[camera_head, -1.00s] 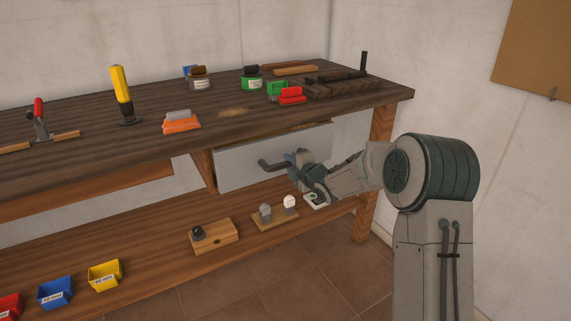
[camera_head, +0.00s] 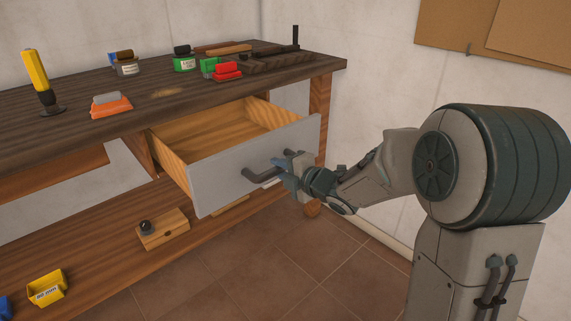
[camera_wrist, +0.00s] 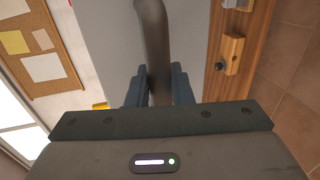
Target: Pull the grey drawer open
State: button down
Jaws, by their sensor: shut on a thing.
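The grey drawer (camera_head: 222,172) under the workbench top stands well out from the bench, and its empty wooden inside shows. Its dark bar handle (camera_head: 262,170) is on the grey front. My gripper (camera_head: 284,172) is shut on the handle near its right end. In the wrist view the handle (camera_wrist: 154,45) runs between the two blue fingers of my gripper (camera_wrist: 160,88), with the grey drawer front (camera_wrist: 110,35) behind it.
The workbench top (camera_head: 160,75) carries a yellow-handled tool (camera_head: 38,75), an orange block (camera_head: 110,105) and several tins. On the lower shelf (camera_head: 100,240) are a wooden block (camera_head: 162,228) and a yellow bin (camera_head: 47,288). The tiled floor (camera_head: 270,275) before the drawer is clear.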

jog(key=shift+s+d, duration=0.1)
jog(key=shift+d, duration=0.05)
jog(key=c, duration=1.3)
grip_release()
jog(key=shift+c, duration=0.2)
jog(key=p+v, duration=0.3)
jog(key=v, duration=1)
jog(key=shift+s+d, duration=0.25)
jog(key=shift+s, duration=0.05)
jog(key=shift+r, duration=0.1)
